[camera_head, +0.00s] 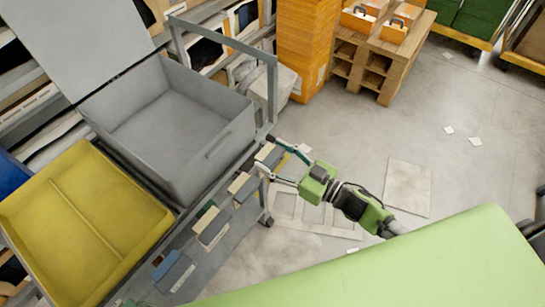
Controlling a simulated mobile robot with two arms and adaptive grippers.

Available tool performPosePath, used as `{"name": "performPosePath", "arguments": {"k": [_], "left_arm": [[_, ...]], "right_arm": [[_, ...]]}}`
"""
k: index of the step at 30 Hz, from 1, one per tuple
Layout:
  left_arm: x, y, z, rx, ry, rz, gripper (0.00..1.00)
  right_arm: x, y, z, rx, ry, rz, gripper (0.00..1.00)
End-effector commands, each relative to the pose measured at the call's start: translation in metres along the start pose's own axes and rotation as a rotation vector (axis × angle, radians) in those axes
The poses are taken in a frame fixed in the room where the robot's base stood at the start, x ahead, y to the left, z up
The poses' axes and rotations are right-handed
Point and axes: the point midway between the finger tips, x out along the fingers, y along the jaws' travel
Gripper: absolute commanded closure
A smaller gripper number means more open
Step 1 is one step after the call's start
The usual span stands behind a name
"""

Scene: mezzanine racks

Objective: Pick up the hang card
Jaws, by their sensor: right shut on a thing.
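My right gripper (269,156) reaches in from the right with its two fingers on either side of a small cream and grey hang card (266,152). It is shut on this card at the right end of the grey cart's front edge. The card still sits close against the cart, and I cannot tell if it is clear of it. More cream and blue-grey cards (242,187) hang in a row along the same edge. My left gripper is not in view.
The cart carries an open grey bin (175,115) and a yellow tray (85,225). A grey upright frame rises behind the gripper. A wooden pallet stack (385,60) and orange crates (305,45) stand at the back. The floor at right is mostly clear.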

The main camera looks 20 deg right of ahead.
Motion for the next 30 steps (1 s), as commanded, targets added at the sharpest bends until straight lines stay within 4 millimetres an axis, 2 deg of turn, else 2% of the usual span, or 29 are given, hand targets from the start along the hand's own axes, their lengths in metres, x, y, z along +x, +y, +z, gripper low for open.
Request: {"name": "performPosePath", "arguments": {"k": [5, 16, 24, 30], "left_arm": [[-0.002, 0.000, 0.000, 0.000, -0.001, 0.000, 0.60], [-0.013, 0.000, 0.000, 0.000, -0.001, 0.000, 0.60], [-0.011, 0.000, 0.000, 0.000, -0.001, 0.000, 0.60], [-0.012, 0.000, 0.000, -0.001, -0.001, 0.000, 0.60]], "right_arm": [[0.000, 0.000, -0.025, -0.003, 0.001, -0.002, 0.60], [-0.045, -0.030, -0.086, 0.001, -0.002, -0.004, 0.60], [-0.087, -0.058, -0.104, 0.003, -0.003, -0.001, 0.60], [-0.107, -0.070, -0.116, 0.003, -0.001, 0.000, 0.60]]}}
